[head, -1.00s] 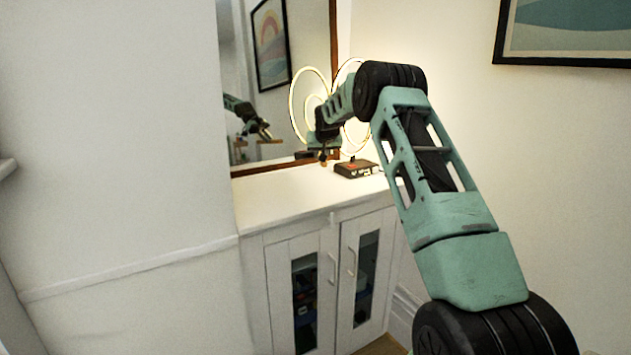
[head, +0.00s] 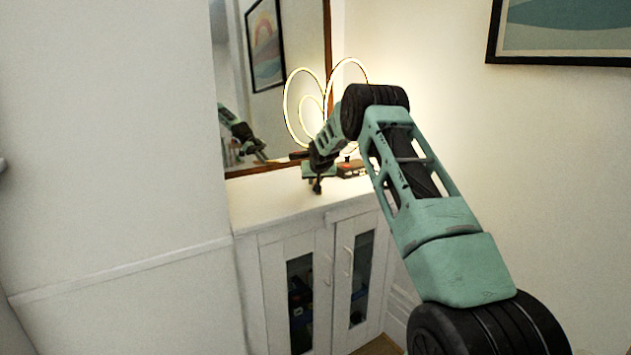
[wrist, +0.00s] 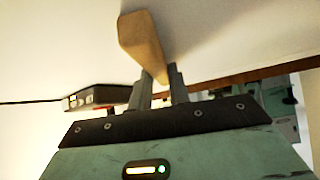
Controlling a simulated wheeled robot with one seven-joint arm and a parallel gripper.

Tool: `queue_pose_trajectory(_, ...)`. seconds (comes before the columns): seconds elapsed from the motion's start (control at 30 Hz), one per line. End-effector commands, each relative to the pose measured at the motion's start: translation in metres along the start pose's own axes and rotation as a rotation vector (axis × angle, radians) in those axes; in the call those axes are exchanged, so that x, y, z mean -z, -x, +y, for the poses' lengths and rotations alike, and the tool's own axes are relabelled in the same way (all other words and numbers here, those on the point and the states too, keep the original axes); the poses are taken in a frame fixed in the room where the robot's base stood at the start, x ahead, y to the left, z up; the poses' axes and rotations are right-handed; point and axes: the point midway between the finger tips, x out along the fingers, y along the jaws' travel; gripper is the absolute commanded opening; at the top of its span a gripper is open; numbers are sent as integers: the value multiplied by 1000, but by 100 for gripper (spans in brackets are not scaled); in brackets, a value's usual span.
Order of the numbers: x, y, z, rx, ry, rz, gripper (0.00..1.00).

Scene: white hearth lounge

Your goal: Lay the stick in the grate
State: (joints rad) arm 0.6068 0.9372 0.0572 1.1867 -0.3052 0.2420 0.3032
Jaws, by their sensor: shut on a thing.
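My gripper (wrist: 160,84) is shut on the stick (wrist: 143,42), a pale wooden piece that points up and away from the fingers in the wrist view. In the head view my gripper (head: 318,180) is over the white cabinet top, near the mirror. My own arm partly covers it there, and I cannot make out the stick clearly. No grate can be made out in either view.
A white cabinet (head: 285,203) with glass-panelled doors stands below the gripper. A mirror (head: 285,110) rises behind it, beside a glowing ring lamp (head: 287,103).

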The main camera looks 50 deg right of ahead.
Motion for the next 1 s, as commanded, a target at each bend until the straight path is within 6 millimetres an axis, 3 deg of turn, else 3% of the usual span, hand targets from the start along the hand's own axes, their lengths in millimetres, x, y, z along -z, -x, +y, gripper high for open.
queue_pose_trajectory(0.03, -2, -2, 0, 0, 0, 0, 0)
queue_pose_trajectory(0.07, -2, -2, 0, 0, 0, 0, 21)
queue_pose_trajectory(0.13, -1, -1, 0, 0, 0, 0, 40)
queue_pose_trajectory(0.57, 2, 9, 0, 0, 0, 2, 40)
queue_pose_trajectory(1.0, 1, 91, 0, 0, 0, 2, 40)
